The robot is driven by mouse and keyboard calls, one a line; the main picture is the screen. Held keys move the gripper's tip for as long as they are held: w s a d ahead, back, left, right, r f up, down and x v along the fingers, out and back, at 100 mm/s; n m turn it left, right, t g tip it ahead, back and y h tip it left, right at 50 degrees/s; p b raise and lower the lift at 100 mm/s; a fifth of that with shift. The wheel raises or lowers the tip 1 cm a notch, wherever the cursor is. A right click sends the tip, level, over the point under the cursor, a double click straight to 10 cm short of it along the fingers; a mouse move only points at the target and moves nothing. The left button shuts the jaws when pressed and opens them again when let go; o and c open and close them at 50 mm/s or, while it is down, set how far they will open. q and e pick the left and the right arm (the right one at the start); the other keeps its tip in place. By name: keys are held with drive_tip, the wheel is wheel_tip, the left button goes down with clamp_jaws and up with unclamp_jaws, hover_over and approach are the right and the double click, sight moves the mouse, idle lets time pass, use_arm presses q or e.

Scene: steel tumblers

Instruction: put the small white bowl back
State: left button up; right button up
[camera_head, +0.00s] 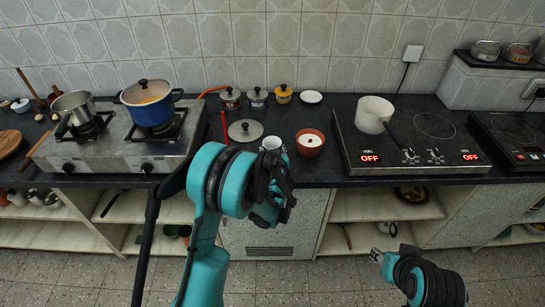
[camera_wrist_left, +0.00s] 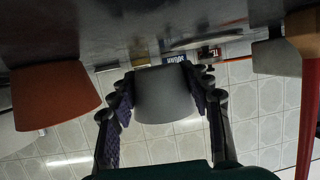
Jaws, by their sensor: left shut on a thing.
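My left gripper (camera_head: 273,165) is over the front of the dark counter, shut on a pale grey-white, cup-shaped vessel (camera_head: 273,143). In the left wrist view, which looks upside down, the vessel (camera_wrist_left: 168,95) sits between the two fingers of the gripper (camera_wrist_left: 168,100). Its sides taper, and it looks upright at about counter level; I cannot tell whether it touches the counter. A small shallow white dish (camera_head: 311,97) stands at the back near the wall.
A brown bowl with white contents (camera_head: 310,143) stands close right of the held vessel. A steel lid (camera_head: 245,130) and a red-handled utensil (camera_head: 224,125) lie left. Several small jars (camera_head: 257,97) line the back. A cooktop (camera_head: 415,155) with a white pan (camera_head: 374,114) is right.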

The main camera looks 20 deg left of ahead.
use_arm(q)
wheel_tip(320, 180, down, 3)
drive_tip(key=shift+b, duration=0.55)
drive_tip(key=shift+r, duration=0.1)
drive_tip(key=o, duration=1.2)
